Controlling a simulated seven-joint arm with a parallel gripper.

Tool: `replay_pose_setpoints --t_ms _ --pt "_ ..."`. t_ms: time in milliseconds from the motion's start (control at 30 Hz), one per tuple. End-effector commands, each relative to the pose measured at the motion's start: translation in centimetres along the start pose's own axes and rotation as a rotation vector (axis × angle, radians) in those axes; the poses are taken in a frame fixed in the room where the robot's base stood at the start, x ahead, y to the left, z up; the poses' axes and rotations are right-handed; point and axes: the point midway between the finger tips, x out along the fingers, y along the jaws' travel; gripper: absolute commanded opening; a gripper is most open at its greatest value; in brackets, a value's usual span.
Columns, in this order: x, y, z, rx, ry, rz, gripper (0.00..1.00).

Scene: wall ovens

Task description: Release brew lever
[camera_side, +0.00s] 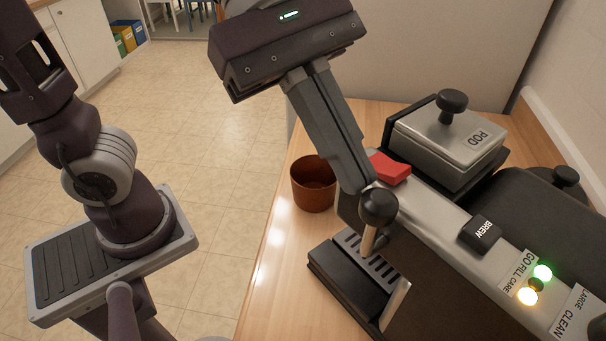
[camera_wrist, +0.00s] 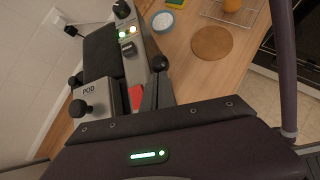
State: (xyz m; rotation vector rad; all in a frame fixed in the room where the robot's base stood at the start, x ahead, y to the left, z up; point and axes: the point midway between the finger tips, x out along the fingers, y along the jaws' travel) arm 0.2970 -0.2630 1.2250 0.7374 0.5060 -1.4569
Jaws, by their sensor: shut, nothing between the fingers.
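The coffee machine (camera_side: 430,215) stands on the wooden counter. A lever with a black ball knob (camera_side: 378,206) and a tan stem sticks out at its front, above the slotted drip tray (camera_side: 355,275). A black block labelled BREW (camera_side: 480,232) sits on the machine's top edge. My gripper (camera_side: 364,184) is shut and empty, its fingertips right at the ball knob; I cannot tell whether they touch it. In the wrist view the black ball (camera_wrist: 159,63) shows just beyond the fingertips (camera_wrist: 157,78). The lever's lower end is partly hidden.
A red block (camera_side: 390,168) lies beside the fingers, near the POD box (camera_side: 450,140) with its black knob. A brown cup (camera_side: 313,183) stands left of the fingers. Green (camera_side: 543,272) and amber (camera_side: 527,296) lights glow.

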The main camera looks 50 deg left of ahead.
Motion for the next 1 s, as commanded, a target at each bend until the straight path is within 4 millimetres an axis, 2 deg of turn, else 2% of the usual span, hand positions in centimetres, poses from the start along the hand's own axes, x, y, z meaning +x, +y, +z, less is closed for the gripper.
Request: replay_pose_setpoints --t_ms 100,400,1000 --pt "0.4 0.1 1.0 0.001 -0.006 0.000 0.00" --pt "1.1 0.3 2.4 -0.001 -0.010 0.003 0.00" --pt "1.4 0.5 2.8 -0.003 -0.010 0.006 0.00"
